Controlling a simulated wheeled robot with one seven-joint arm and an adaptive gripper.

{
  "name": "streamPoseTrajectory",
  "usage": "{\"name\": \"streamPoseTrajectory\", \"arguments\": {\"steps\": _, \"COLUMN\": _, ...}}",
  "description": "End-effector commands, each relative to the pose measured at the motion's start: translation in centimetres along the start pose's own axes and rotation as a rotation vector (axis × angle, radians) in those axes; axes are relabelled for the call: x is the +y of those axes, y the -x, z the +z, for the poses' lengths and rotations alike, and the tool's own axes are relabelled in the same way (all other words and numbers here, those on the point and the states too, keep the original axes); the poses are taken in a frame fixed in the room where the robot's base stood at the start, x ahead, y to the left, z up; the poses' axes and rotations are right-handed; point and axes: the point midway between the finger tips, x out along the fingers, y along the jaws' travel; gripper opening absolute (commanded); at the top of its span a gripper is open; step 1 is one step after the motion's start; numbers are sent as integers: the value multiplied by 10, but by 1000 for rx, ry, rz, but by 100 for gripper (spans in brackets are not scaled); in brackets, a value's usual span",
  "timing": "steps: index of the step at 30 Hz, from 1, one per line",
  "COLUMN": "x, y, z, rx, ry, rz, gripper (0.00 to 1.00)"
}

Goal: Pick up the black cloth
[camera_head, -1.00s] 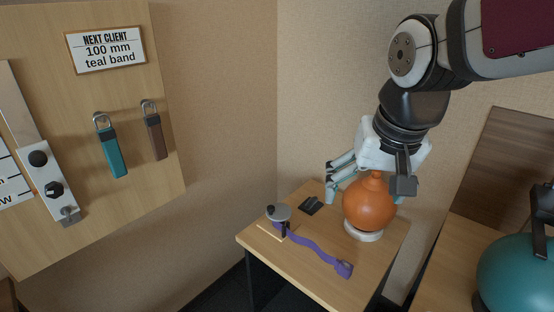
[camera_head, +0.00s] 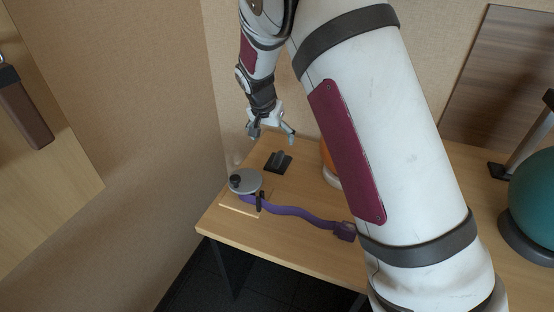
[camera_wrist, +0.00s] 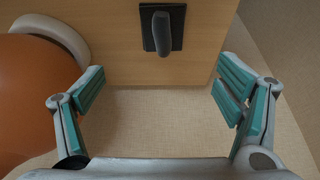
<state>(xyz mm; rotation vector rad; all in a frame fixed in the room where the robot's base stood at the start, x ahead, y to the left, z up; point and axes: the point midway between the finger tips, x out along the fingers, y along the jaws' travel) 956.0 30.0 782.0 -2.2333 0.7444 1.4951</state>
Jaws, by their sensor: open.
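The black cloth (camera_head: 278,161) lies on the wooden table near its back left part, on or as part of a flat dark square with a raised ridge. In the wrist view the dark ridge (camera_wrist: 162,33) stands on its square base at the top centre, ahead of my fingers and between their lines. My gripper (camera_head: 271,134) hangs above and just behind the cloth in the head view. Its teal-padded fingers are spread wide with nothing between them, and it does not touch the cloth.
An orange ball-shaped vase (camera_wrist: 35,95) on a white base stands close to my left finger in the wrist view. A purple strap (camera_head: 300,213) runs from a grey round device (camera_head: 245,181) across the table (camera_head: 275,240). A teal ball (camera_head: 535,205) is at right. Walls stand behind the table.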

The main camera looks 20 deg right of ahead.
Motion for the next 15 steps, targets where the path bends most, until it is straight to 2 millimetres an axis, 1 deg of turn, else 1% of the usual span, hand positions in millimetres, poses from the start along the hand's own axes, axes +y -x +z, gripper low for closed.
{"name": "streamPoseTrajectory", "arguments": {"steps": 5, "x": -1, "y": -24, "z": 0, "rx": 2, "ry": -3, "rz": 3, "gripper": 86}}
{"name": "streamPoseTrajectory", "arguments": {"steps": 9, "x": -1, "y": -51, "z": 1, "rx": 0, "ry": -2, "rz": 3, "gripper": 86}}
{"name": "streamPoseTrajectory", "arguments": {"steps": 12, "x": -1, "y": -68, "z": 1, "rx": 0, "ry": -2, "rz": 2, "gripper": 86}}
{"name": "streamPoseTrajectory", "arguments": {"steps": 15, "x": -2, "y": -81, "z": 0, "rx": 1, "ry": -2, "rz": 1, "gripper": 86}}
